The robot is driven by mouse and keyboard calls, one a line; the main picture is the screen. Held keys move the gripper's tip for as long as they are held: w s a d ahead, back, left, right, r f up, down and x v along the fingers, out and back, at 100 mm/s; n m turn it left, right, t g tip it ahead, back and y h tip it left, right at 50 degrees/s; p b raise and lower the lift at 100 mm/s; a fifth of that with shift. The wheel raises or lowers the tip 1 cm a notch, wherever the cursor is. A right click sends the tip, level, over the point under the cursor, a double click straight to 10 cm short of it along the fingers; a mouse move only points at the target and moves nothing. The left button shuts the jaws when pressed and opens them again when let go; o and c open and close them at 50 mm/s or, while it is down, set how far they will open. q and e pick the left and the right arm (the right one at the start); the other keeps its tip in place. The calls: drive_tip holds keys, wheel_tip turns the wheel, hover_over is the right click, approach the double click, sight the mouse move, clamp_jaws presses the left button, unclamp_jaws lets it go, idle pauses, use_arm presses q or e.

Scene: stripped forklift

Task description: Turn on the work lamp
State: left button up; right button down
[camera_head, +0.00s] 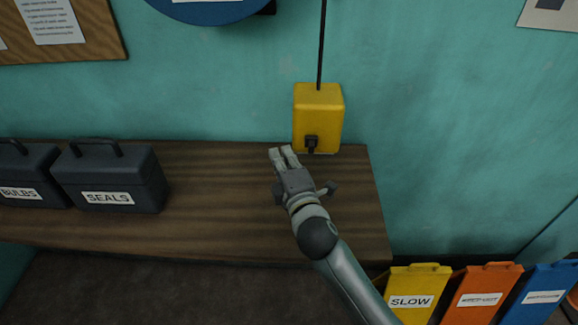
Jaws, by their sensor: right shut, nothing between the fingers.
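A yellow box (318,112) stands at the back of the wooden shelf, against the teal wall. A dark switch or plug (311,143) sticks out low on its front, and a black cord (321,45) runs up the wall from its top. I cannot tell whether this box belongs to the work lamp; no lamp head shows. My right gripper (284,154) is shut and empty, just left of and in front of the box's lower part. Whether it touches the box is hard to tell. My left gripper is not in view.
On the wooden shelf (230,200), dark cases labelled SEALS (112,177) and BULBS (30,175) stand at the left. Yellow (415,285), orange (482,290) and blue (540,290) bins are at the lower right. The shelf between the SEALS case and my gripper is clear.

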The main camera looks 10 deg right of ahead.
sight(310, 150)
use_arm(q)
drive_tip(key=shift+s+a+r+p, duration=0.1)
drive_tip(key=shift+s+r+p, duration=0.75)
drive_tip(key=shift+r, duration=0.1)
use_arm(e)
drive_tip(key=d, duration=0.4)
drive_tip(key=shift+s, duration=0.25)
drive_tip(key=shift+a, duration=0.1)
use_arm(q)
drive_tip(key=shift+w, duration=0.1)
use_arm(e)
drive_tip(key=d, duration=0.1)
drive_tip(key=s+d+p, duration=0.1)
drive_tip(key=d, duration=0.1)
drive_tip(key=shift+d, duration=0.2)
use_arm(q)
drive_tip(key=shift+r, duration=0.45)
use_arm(e)
drive_tip(key=shift+a, duration=0.1)
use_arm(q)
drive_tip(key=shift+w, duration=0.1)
use_arm(e)
drive_tip(key=shift+w, duration=0.1)
